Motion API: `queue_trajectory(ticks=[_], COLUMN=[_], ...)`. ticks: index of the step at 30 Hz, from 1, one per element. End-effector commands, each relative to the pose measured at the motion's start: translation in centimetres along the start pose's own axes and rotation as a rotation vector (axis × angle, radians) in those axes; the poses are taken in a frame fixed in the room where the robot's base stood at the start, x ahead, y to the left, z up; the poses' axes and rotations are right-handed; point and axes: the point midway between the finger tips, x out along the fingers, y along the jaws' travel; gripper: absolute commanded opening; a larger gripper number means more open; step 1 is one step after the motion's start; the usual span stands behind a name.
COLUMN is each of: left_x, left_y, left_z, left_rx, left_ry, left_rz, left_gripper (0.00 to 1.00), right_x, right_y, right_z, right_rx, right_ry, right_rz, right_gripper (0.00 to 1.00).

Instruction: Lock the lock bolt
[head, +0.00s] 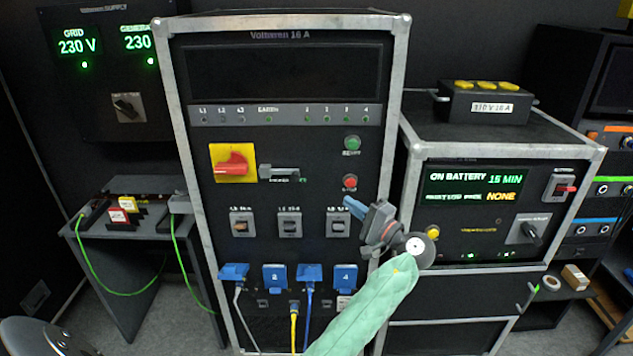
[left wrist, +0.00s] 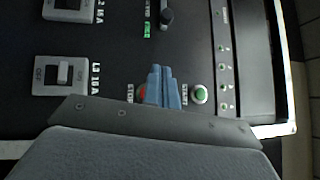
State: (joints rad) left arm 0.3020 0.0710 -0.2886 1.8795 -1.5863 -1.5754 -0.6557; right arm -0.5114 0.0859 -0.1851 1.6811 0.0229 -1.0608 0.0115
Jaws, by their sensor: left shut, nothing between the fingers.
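The lock bolt (head: 278,172) is a small grey slide on the black cabinet front, just right of the red rotary switch (head: 232,163) on its yellow plate. A small green mark shows at its right end. In the left wrist view the bolt (left wrist: 166,16) shows at the top edge, partly cut off. My left gripper (head: 353,206) is shut and empty, its blue fingertips together. It is in front of the cabinet, below and right of the bolt and apart from it. In the left wrist view the fingertips (left wrist: 160,80) partly cover the red stop button (left wrist: 141,95). My right gripper is not in view.
The green start button (head: 352,143) is above the red stop button (head: 350,183). Breakers (head: 290,224) and blue sockets (head: 275,276) with cables lie below. A battery unit (head: 490,210) stands at the right, a small table (head: 125,215) at the left.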

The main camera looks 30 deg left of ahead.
Motion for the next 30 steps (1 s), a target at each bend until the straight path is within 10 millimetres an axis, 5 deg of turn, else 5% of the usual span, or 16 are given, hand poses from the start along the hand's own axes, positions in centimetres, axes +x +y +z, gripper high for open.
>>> queue_trajectory(ticks=[20, 30], left_x=[0.4, 4.0], left_y=[-0.1, -0.3], left_z=[0.0, 0.0], left_rx=[0.088, 0.089], left_ry=[0.003, 0.003], left_rz=[0.001, -0.001], left_gripper=[0.0, 0.0], right_x=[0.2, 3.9], right_y=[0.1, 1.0], right_z=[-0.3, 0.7], right_rx=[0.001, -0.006], right_ry=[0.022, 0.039], right_rz=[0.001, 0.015], right_gripper=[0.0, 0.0])
